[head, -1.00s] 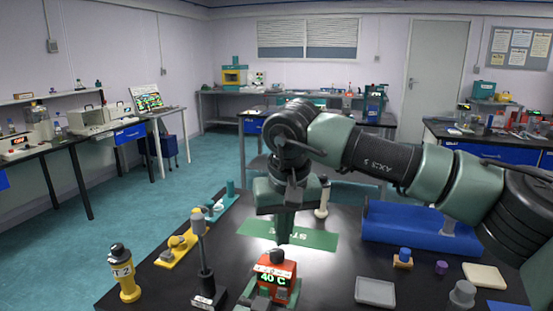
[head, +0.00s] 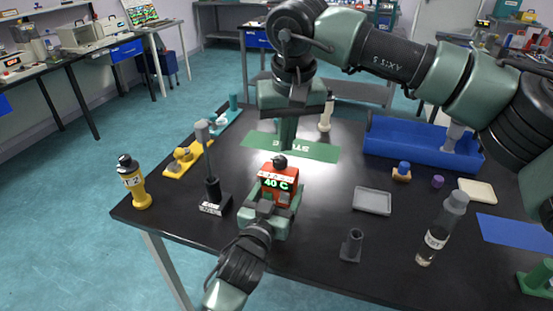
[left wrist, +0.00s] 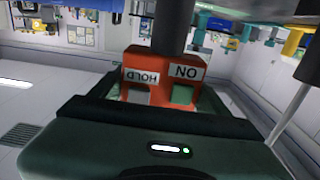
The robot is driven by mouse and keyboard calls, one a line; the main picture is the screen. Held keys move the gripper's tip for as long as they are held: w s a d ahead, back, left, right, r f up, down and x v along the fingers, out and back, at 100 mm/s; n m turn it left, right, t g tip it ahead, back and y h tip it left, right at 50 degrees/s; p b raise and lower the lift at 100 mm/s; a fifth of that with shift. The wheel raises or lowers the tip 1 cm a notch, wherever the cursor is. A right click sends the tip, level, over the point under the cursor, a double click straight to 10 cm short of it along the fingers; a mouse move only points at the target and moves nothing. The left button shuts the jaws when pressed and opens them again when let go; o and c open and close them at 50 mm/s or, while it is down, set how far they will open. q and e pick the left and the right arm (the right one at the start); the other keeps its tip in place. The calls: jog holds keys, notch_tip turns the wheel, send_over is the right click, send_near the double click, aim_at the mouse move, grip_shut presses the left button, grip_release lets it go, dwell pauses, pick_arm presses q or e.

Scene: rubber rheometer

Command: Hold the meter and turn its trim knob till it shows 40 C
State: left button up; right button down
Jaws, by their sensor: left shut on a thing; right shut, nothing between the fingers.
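The red meter (head: 279,187) shows 40 C in green on its screen, and a dark trim knob (head: 280,161) sits on its top. My left gripper (head: 268,206) is shut on the meter and holds it over the front of the black table. In the left wrist view the meter (left wrist: 160,72) is between the fingers, with upside-down HOLD and ON labels. My right gripper (head: 287,142) is shut and empty, pointing down just above or behind the knob. I cannot tell the exact gap.
A lamp-like stand (head: 211,175) and a yellow-black bottle (head: 133,183) are left of the meter. A green mat (head: 318,152) lies behind. A blue bin (head: 400,146) is at back right.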

dwell(0.7)
pick_arm(q)
jog(key=o, duration=1.6)
jog(key=shift+s, duration=0.1)
